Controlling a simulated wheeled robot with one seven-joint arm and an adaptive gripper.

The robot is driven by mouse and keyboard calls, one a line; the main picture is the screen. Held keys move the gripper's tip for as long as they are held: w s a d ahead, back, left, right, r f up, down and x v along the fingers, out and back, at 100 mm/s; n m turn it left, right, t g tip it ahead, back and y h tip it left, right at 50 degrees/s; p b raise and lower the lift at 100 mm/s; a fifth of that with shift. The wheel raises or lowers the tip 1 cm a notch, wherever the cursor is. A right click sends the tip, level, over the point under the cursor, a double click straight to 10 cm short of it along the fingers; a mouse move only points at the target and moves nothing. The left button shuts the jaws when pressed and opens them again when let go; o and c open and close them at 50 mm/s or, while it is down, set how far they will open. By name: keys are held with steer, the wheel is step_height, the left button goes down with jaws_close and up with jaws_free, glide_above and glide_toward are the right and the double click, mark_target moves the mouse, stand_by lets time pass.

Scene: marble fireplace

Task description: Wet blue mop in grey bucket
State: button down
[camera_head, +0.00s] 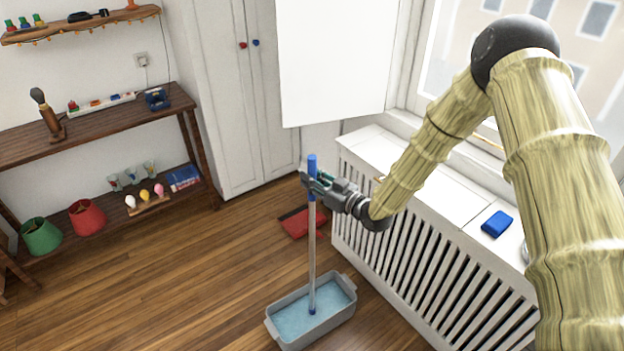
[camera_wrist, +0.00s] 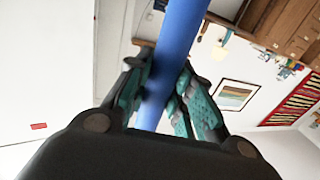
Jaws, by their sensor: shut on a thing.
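The blue mop (camera_head: 312,235) stands upright, with a blue grip at the top and a pale metal pole. Its lower end is inside the grey bucket (camera_head: 347,314), in pale blue water (camera_head: 291,322); the mop head is not clearly visible. My gripper (camera_head: 311,183) is shut on the mop's handle near its top. In the wrist view the blue handle (camera_wrist: 178,50) passes between the two teal fingers of my gripper (camera_wrist: 160,92). The bucket is a rectangular tub on the wooden floor.
A white radiator cover (camera_head: 400,240) stands right of the bucket, with a blue sponge-like block (camera_head: 497,224) on top. A red dustpan-like object (camera_head: 300,222) lies behind the mop. A wooden shelf unit (camera_head: 95,125) stands left. Floor left of the bucket is clear.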

step_height(320, 180, up, 19)
steer(key=p, duration=0.8)
stand_by(0.9)
stand_by(0.9)
